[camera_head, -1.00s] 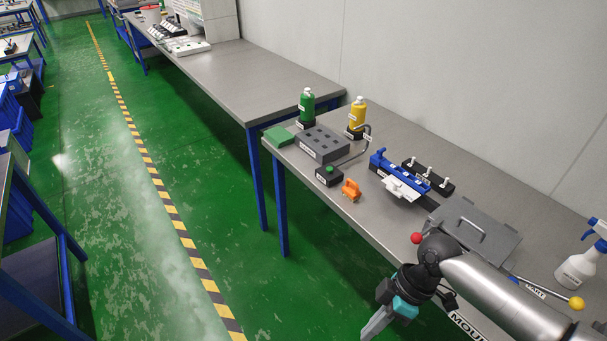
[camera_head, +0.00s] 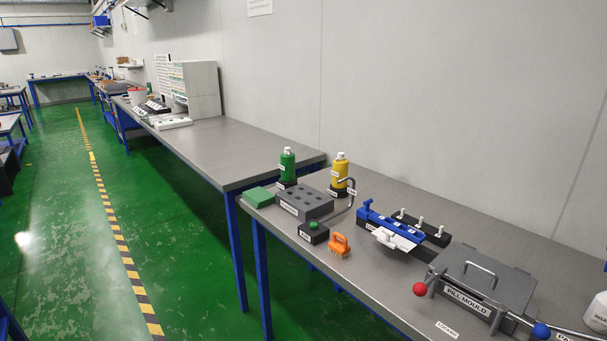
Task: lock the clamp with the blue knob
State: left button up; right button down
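The blue knob (camera_head: 541,331) shows at the bottom right edge in the head view, at the end of a metal rod by the front right corner of the grey pill mould (camera_head: 490,271). The mould's plate with a handle lies flat on top. A red knob (camera_head: 420,289) stands at the mould's left front side. A white label (camera_head: 447,330), which seems to read LOCKED, lies on the table in front of the mould. The lower part of the clamp is cut off by the frame, so I cannot tell its state. Neither of my grippers is in view.
On the same table (camera_head: 385,296) are a blue fixture (camera_head: 382,218), an orange brush (camera_head: 339,245), a black box with a green button (camera_head: 313,232), a grey block (camera_head: 304,204), and green (camera_head: 287,166) and yellow (camera_head: 340,172) bottles. A white bottle (camera_head: 597,313) is cut off at right.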

aim_at(541, 332)
jog(key=z, duration=1.55)
